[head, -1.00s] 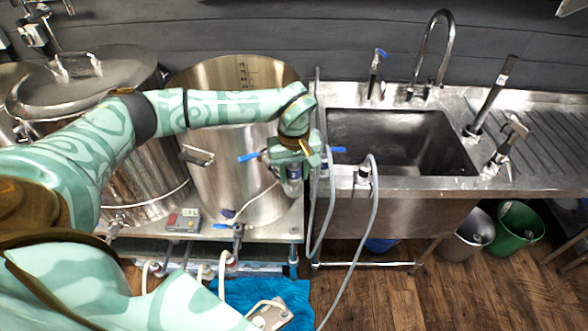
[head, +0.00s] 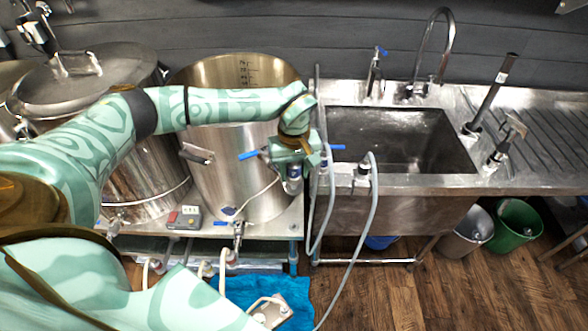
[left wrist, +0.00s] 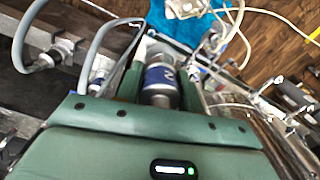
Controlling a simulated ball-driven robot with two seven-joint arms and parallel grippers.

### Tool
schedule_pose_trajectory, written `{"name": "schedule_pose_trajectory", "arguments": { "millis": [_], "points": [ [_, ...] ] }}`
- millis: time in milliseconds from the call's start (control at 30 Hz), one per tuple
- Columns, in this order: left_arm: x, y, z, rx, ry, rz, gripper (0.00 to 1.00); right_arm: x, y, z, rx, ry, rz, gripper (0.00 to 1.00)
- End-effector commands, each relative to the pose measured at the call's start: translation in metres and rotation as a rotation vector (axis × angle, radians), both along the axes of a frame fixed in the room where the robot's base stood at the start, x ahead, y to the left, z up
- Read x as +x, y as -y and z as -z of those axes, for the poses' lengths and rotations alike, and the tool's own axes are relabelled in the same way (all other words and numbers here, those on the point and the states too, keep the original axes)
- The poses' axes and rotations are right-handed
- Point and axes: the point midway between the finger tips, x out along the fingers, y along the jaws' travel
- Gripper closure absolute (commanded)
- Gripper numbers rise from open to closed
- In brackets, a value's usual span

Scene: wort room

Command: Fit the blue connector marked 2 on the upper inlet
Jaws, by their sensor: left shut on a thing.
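My left gripper (head: 293,172) is in front of the right side of the open steel kettle (head: 215,165), beside the sink's left edge. It is shut on the blue connector marked 2 (left wrist: 161,84), a metal fitting with a blue band and a white 2, held between the green fingers in the left wrist view. In the head view the connector (head: 294,186) shows just below the gripper. A blue valve handle (head: 249,155) sticks out left of the gripper. The upper inlet is not clearly visible; the gripper may cover it.
Grey hoses (head: 372,210) hang right of the gripper, by the sink (head: 400,185). A second, lidded kettle (head: 85,85) stands left.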

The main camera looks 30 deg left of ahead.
Motion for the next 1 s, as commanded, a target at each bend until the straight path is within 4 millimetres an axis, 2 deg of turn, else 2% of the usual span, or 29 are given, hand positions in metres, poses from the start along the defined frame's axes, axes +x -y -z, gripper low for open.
{"name": "schedule_pose_trajectory", "arguments": {
  "millis": [1000],
  "points": [
    [0.000, 0.000, 0.021, 0.001, -0.001, 0.000, 0.89, -0.001, -0.003, 0.012, 0.004, -0.003, 0.000, 0.64]
  ]
}}
